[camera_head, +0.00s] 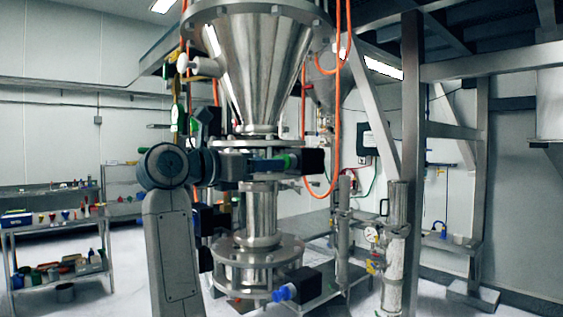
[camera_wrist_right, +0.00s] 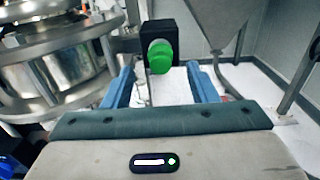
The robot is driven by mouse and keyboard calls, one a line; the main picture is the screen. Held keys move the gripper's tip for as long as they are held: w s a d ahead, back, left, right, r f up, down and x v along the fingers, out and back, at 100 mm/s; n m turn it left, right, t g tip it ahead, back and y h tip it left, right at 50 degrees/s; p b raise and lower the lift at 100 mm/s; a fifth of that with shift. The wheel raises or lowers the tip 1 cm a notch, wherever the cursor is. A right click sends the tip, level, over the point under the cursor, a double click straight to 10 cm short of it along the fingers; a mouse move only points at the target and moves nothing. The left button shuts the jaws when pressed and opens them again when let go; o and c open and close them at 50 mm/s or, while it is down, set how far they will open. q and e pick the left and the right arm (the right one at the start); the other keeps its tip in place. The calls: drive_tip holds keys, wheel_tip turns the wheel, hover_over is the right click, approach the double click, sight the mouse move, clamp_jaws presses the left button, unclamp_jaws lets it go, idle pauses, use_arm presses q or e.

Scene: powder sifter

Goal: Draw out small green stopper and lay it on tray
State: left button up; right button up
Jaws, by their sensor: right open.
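The small green stopper (camera_head: 289,160) sits in the front of a black block (camera_head: 313,161) beside the steel hopper's neck. In the right wrist view the stopper (camera_wrist_right: 160,57) is a round green knob on the black block (camera_wrist_right: 157,31). My right gripper (camera_head: 273,164) reaches in from the left, its blue fingers spread. In the right wrist view its fingertips (camera_wrist_right: 159,72) stand to the left and right of the stopper, with a gap on each side. My left gripper is not in view. I cannot pick out the tray with certainty.
The steel hopper (camera_head: 265,60) and lower flange (camera_head: 258,250) stand close to my right arm. A blue stopper (camera_head: 283,293) sits lower down. A metal rack (camera_head: 50,225) with small coloured items stands at left. Orange hoses (camera_head: 338,110) hang behind. A steel frame (camera_head: 413,150) stands right.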

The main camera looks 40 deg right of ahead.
drive_tip(key=shift+w+d, duration=0.15)
drive_tip(key=shift+d, duration=1.55)
clamp_jaws()
drive_tip(key=shift+a, duration=0.15)
drive_tip(key=shift+a, duration=1.25)
drive_tip(key=shift+a, duration=0.1)
drive_tip(key=shift+s+a+b, duration=0.15)
drive_tip(key=shift+a, duration=0.65)
drive_tip(key=shift+s+a+b, duration=0.1)
drive_tip(key=shift+a+b, duration=0.05)
drive_tip(key=shift+a, duration=0.6)
